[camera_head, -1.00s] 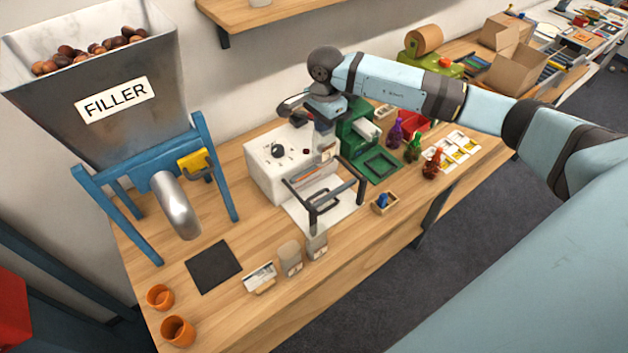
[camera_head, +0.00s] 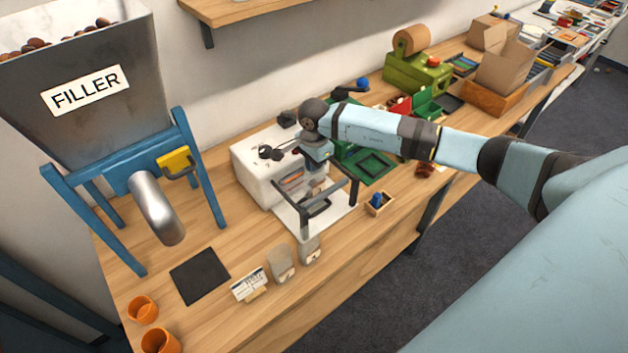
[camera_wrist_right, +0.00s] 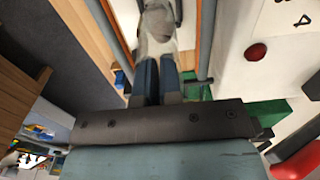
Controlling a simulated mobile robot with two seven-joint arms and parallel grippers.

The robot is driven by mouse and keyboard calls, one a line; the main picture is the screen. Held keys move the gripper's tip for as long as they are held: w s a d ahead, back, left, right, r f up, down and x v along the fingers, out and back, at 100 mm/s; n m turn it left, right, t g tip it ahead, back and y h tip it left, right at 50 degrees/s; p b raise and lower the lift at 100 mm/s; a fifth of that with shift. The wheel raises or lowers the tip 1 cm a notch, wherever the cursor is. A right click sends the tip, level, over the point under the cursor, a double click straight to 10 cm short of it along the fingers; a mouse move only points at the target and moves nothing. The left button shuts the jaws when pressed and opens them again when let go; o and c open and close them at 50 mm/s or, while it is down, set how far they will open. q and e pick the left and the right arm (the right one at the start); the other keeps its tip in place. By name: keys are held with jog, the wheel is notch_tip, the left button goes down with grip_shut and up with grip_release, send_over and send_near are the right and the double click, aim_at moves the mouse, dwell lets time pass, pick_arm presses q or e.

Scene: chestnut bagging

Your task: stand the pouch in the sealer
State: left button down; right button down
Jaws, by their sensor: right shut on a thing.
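The sealer is a white box (camera_head: 250,178) with a dark knob, a white base plate (camera_head: 338,212) and a dark bar frame (camera_head: 346,193) in front. My right gripper (camera_head: 317,168) points down between the box front and the frame. The right wrist view shows its two blue fingers (camera_wrist_right: 158,62) shut on a pale grey pouch (camera_wrist_right: 157,30). In the head view the pouch is mostly hidden by gripper and frame. I cannot tell whether its bottom touches the plate. My left gripper is not in view.
Two more pouches, (camera_head: 281,265) and (camera_head: 310,250), stand at the table's front beside a small card (camera_head: 249,285). A small wooden box (camera_head: 379,205) sits right of the sealer. The filler (camera_head: 95,90), dark mat (camera_head: 200,275) and orange cups (camera_head: 142,308) are left.

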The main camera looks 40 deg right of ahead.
aim_at(314, 177)
notch_tip(314, 177, down, 5)
jog(key=shift+b, duration=1)
jog(key=shift+f, duration=0.2)
jog(key=c, duration=1.3)
grip_release()
jog(key=shift+r, duration=0.1)
jog(key=shift+r, duration=0.25)
notch_tip(314, 177, up, 12)
jog(key=shift+f+b, duration=0.1)
jog(key=shift+b, duration=0.75)
